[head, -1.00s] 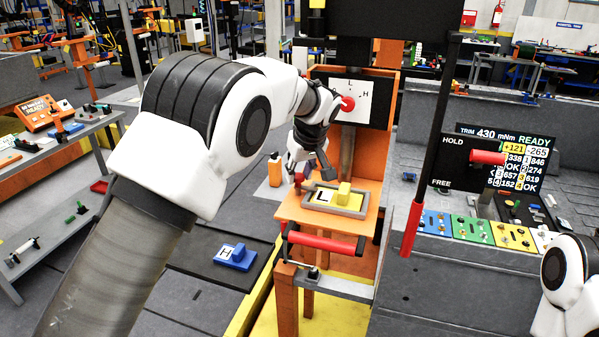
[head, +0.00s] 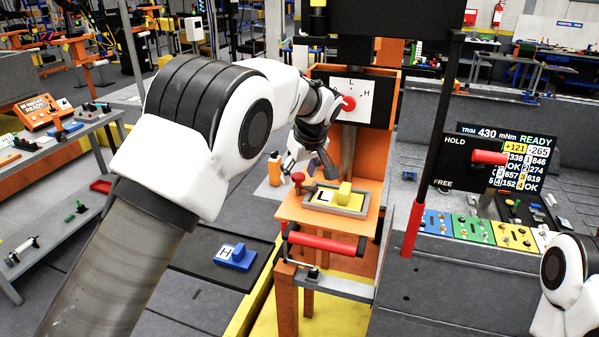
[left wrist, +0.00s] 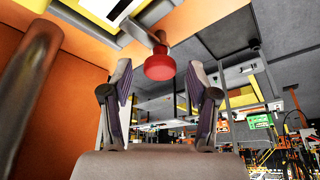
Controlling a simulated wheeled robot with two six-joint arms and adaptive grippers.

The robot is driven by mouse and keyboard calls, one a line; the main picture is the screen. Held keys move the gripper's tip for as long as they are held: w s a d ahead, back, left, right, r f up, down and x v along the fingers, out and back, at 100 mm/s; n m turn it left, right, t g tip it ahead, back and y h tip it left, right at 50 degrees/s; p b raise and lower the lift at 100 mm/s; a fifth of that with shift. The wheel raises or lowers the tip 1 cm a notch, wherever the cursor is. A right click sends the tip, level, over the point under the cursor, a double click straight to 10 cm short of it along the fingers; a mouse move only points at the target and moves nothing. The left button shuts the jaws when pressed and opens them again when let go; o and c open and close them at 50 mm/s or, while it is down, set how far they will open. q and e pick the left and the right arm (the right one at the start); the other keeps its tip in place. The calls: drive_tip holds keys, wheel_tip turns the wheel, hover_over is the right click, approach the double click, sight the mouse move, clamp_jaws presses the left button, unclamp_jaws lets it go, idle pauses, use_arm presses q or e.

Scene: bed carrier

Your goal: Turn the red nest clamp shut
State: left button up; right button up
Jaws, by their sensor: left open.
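The red nest clamp (head: 298,178) is a small red knob at the left rear edge of the orange stand, beside the grey-framed nest (head: 325,209). The nest holds a yellow piece marked L (head: 345,192). My left gripper (head: 306,163) is open and empty, close above and around the clamp. In the left wrist view the round red clamp knob (left wrist: 160,65) shows beyond the two open fingers (left wrist: 158,72), near the gap between their tips. I cannot tell whether a finger touches it. My right gripper is out of view; only part of my right arm shows.
A red-handled bar (head: 322,242) crosses the stand's front. A black post with a red lower end (head: 412,228) stands to the right. An orange bottle (head: 274,170) is just left of the gripper. A blue piece marked H (head: 236,257) lies on a dark mat at left.

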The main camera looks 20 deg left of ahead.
use_arm(q)
drive_tip(key=v, duration=1.2)
drive_tip(key=shift+w, duration=0.1)
